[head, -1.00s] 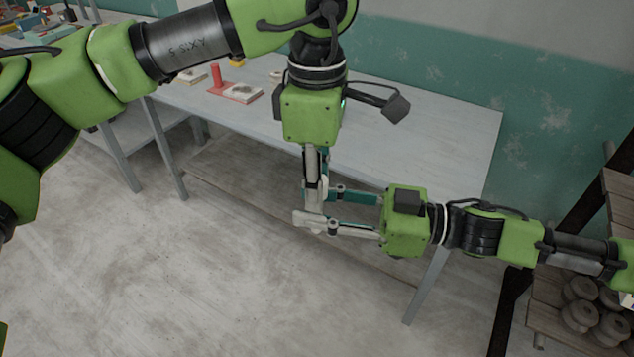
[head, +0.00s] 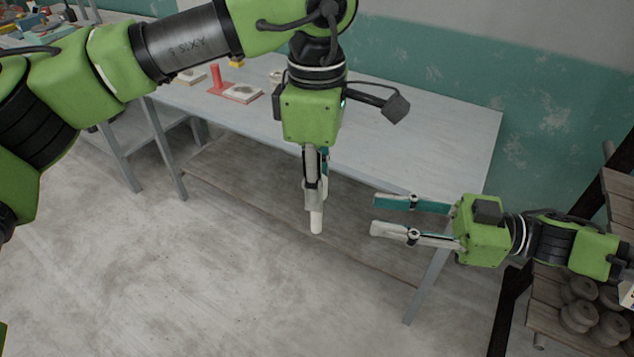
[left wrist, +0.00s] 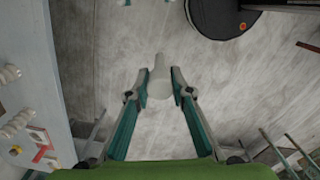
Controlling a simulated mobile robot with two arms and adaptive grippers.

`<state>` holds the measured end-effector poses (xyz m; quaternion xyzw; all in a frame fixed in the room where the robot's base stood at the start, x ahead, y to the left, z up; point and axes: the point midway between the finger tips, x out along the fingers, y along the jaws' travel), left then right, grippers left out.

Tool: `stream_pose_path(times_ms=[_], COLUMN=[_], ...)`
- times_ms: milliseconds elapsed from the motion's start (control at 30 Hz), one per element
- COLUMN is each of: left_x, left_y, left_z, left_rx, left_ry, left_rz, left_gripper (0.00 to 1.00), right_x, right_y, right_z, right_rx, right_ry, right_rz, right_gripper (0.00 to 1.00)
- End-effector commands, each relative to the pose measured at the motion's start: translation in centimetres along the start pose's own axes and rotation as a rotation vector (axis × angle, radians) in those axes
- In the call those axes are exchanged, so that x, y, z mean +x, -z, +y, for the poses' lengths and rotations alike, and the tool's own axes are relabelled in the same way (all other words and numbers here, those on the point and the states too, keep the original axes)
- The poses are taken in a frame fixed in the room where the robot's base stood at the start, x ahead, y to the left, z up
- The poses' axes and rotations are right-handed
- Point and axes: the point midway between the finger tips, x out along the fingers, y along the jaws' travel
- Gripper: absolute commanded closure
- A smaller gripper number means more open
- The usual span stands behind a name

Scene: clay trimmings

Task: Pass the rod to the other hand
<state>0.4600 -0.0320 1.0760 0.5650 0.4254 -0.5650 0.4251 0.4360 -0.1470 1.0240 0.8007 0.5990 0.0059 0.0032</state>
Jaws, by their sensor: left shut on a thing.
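A short off-white rod (head: 317,222) hangs below the fingertips of my left gripper (head: 313,200), which points down in the head view. In the left wrist view the rod (left wrist: 159,85) sits between the two fingertips of my left gripper (left wrist: 159,90), which is shut on it. The rod's upper part is partly hidden by the fingers in the head view. My right gripper (head: 374,215) lies to the right of the rod, pointing left. Its two fingers are apart with nothing between them, and there is a clear gap between its fingertips and the rod.
A long grey table (head: 440,130) stands behind the grippers. A red item (head: 215,78) and several small pieces lie at its left part. A wooden shelf with grey round pieces (head: 580,310) stands at the right. The floor (head: 200,280) below the grippers is clear.

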Motion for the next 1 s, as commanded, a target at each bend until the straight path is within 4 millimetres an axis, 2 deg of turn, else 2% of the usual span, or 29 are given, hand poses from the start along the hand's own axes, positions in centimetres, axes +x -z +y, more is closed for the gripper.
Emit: stream_pose_path(times_ms=[167, 267, 400, 500, 600, 767, 867, 1000], left_x=[0.0, 0.0, 0.0, 0.0, 0.0, 0.0, 0.0, 0.0], left_y=[0.0, 0.0, 0.0, 0.0, 0.0, 0.0, 0.0, 0.0], left_z=[0.0, 0.0, 0.0, 0.0, 0.0, 0.0, 0.0, 0.0], left_rx=[0.0, 0.0, 0.0, 0.0, 0.0, 0.0, 0.0, 0.0], left_ry=[0.0, 0.0, 0.0, 0.0, 0.0, 0.0, 0.0, 0.0], left_rz=[0.0, 0.0, 0.0, 0.0, 0.0, 0.0, 0.0, 0.0], left_gripper=[1.0, 1.0, 1.0, 1.0, 1.0, 1.0, 1.0, 1.0], right_x=[1.2, 1.9, 1.9, 1.1, -0.3, -3.2, -5.0, -7.7], right_y=[-3.5, -6.8, -12.4, -17.0, -22.0, -30.3, -35.4, -42.1], right_z=[4.8, 8.9, 14.3, 17.2, 19.0, 19.8, 19.0, 16.5], right_rx=[-0.059, -0.104, -0.138, -0.14, -0.121, -0.063, -0.016, 0.059], right_ry=[-0.097, -0.198, -0.363, -0.481, -0.59, -0.736, -0.807, -0.883], right_rz=[-0.02, -0.043, -0.093, -0.146, -0.211, -0.331, -0.411, -0.527], right_gripper=[0.69, 0.69, 0.69, 0.69, 0.69, 0.69, 0.69, 0.69])
